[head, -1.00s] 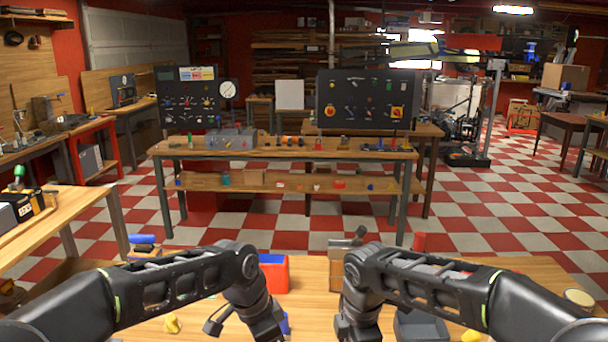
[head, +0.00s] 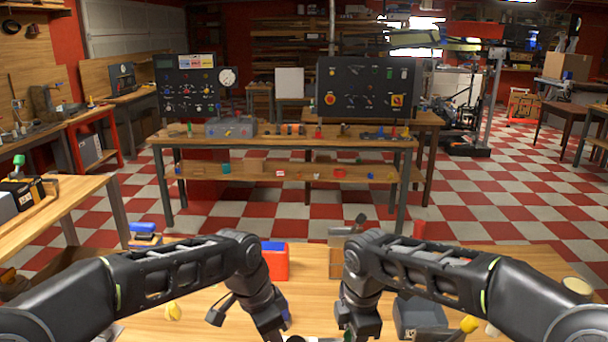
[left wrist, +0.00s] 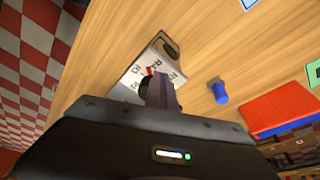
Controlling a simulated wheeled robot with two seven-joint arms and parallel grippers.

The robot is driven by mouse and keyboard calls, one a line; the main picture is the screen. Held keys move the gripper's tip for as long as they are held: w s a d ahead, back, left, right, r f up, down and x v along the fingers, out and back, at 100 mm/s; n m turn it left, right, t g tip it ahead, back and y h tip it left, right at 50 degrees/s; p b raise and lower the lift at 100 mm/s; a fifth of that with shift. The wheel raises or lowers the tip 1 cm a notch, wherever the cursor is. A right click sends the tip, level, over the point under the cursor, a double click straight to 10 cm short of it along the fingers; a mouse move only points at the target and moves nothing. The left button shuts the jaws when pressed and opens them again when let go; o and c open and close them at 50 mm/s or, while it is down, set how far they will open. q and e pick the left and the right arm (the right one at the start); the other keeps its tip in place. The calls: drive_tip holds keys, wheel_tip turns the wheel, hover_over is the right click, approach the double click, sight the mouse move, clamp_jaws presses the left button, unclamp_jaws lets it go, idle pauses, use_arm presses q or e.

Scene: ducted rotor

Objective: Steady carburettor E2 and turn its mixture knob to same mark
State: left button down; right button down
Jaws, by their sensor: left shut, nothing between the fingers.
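My left gripper (head: 277,338) hangs over the near bench at the bottom of the head view, its tips near the picture's edge. In the left wrist view its dark fingers (left wrist: 160,92) are together with nothing between them. Past them lies a pale plate (left wrist: 127,88) with printed black marks, a small red part (left wrist: 150,71) and a dark piece at its far end. The fingers overlap the plate in view; contact is unclear. My right gripper (head: 360,332) points down to the right; its fingers are not clear.
A red and blue box (head: 276,264) stands behind my left gripper. A blue cylinder (left wrist: 220,93) is on the wood between plate and box. A grey box (head: 418,316) and a yellow piece (head: 469,324) lie right of my right gripper.

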use_arm(q)
drive_tip(key=shift+s+d, duration=0.55)
drive_tip(key=shift+s, duration=0.1)
drive_tip(key=shift+s+d+r, duration=0.15)
drive_tip(key=shift+s+d, duration=0.05)
drive_tip(key=shift+d, duration=0.15)
drive_tip(key=shift+s+a, duration=0.1)
drive_tip(key=shift+s+a, duration=0.2)
drive_tip(key=shift+a, duration=0.05)
idle(0.5)
drive_tip(key=v, duration=0.3)
drive_tip(key=d+v, duration=0.1)
drive_tip(key=v, duration=0.1)
drive_tip(key=shift+w+a+r, duration=0.15)
drive_tip(key=shift+w+r, duration=0.1)
drive_tip(key=shift+r, duration=0.25)
